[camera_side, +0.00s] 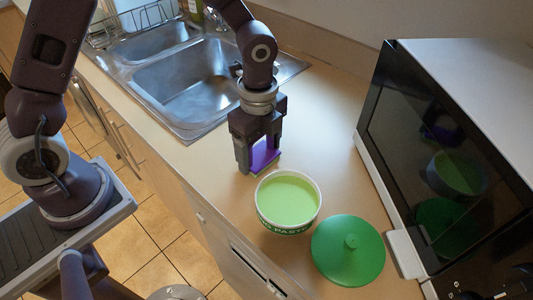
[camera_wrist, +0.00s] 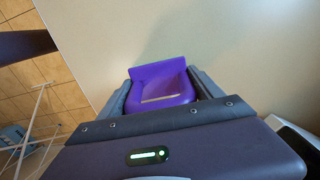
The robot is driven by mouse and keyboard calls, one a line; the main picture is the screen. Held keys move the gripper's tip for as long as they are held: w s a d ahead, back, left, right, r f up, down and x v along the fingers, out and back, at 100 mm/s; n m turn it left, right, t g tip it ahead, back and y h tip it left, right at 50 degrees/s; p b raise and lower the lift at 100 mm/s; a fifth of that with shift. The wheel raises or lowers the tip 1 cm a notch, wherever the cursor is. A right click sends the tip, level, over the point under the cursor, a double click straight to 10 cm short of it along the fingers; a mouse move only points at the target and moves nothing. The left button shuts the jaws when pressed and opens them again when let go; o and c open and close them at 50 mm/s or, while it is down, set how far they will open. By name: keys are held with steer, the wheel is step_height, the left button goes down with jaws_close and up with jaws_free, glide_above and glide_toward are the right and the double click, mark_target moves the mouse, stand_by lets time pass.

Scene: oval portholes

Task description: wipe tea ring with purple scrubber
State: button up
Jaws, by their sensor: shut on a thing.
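The purple scrubber (camera_side: 263,154) is between the fingers of my gripper (camera_side: 259,165), low over the counter between the sink and the green tub. In the wrist view the scrubber (camera_wrist: 162,84) shows as a purple block with a raised far edge, held between the two dark fingers of my gripper (camera_wrist: 162,92). My gripper is shut on it. I cannot tell whether the scrubber touches the counter (camera_side: 316,130). No tea ring can be made out in either view; the area under the scrubber and gripper is hidden.
A tub of light green contents (camera_side: 288,200) stands just right of my gripper. Its green lid (camera_side: 348,250) lies beside it. A microwave (camera_side: 440,150) stands at the right, and the sink (camera_side: 200,85) lies behind to the left. Counter behind the tub is clear.

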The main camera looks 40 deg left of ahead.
steer(key=shift+a+f, duration=0.15)
steer(key=shift+a, duration=3.9)
steer(key=shift+d+r, duration=0.1)
steer(key=shift+r, duration=3.05)
step_height(320, 180, up, 3)
